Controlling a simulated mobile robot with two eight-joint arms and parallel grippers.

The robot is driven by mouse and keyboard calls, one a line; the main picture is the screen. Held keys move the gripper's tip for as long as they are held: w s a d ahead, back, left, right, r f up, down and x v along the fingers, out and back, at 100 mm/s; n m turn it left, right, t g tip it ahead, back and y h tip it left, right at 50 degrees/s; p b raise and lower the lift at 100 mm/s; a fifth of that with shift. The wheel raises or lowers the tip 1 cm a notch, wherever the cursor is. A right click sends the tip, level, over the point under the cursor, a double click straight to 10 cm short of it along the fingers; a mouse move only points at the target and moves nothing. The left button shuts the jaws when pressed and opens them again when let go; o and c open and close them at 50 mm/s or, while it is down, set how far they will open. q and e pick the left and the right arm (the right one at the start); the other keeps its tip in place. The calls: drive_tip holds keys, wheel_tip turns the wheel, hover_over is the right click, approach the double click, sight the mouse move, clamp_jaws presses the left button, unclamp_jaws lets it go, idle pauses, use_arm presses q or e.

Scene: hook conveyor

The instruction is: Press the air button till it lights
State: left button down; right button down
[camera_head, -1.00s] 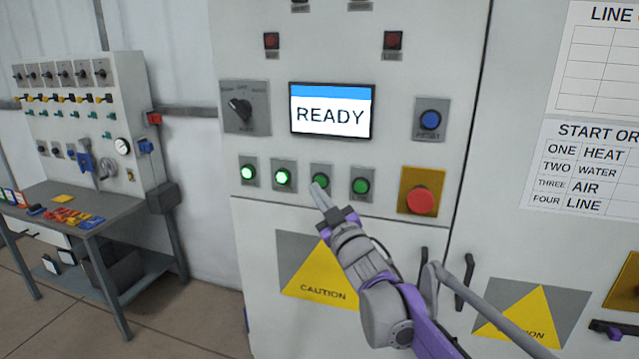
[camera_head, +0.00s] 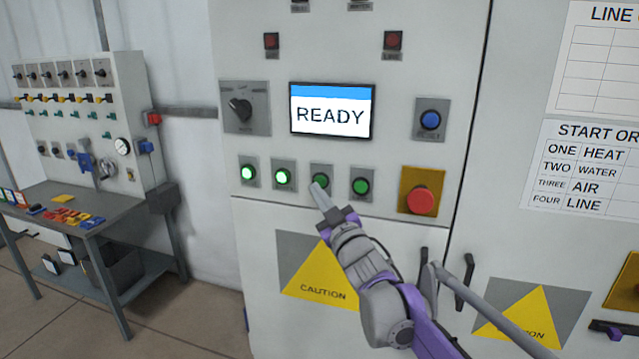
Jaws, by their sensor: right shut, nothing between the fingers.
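The air button (camera_head: 320,180) is the third of the row of green buttons on the grey cabinet and looks dark green, unlit. My right gripper (camera_head: 315,188) is shut and empty, its tip over the lower left part of this button. I cannot tell whether the tip touches it. The first button (camera_head: 248,173) and the second button (camera_head: 282,178) are lit bright. The fourth button (camera_head: 361,186) is dark green. Its label is too blurred to read. My left gripper is not in view.
A screen (camera_head: 331,112) above reads READY. A red stop button (camera_head: 421,200) on a yellow plate sits right of the row, and a blue button (camera_head: 430,120) above it. A start order sheet (camera_head: 580,170) lists heat, water, air, line. A workbench (camera_head: 120,205) stands at left.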

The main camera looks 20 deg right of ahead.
drive_tip(key=shift+w+d, duration=0.1)
drive_tip(key=shift+w+d, duration=0.15)
drive_tip(key=shift+w, duration=0.15)
drive_tip(key=shift+w+d, duration=0.25)
drive_tip(key=shift+w, duration=0.05)
idle(0.9)
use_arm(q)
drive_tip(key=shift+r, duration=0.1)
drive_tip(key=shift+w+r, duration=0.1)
use_arm(e)
drive_tip(key=shift+s+a, duration=0.5)
drive_tip(key=shift+s, duration=0.2)
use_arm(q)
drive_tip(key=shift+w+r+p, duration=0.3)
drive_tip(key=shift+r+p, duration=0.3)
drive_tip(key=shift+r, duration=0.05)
use_arm(e)
drive_tip(key=s+a, duration=0.1)
drive_tip(key=s, duration=0.1)
drive_tip(key=s+a, duration=0.1)
drive_tip(key=s, duration=0.1)
drive_tip(key=shift+a, duration=0.4)
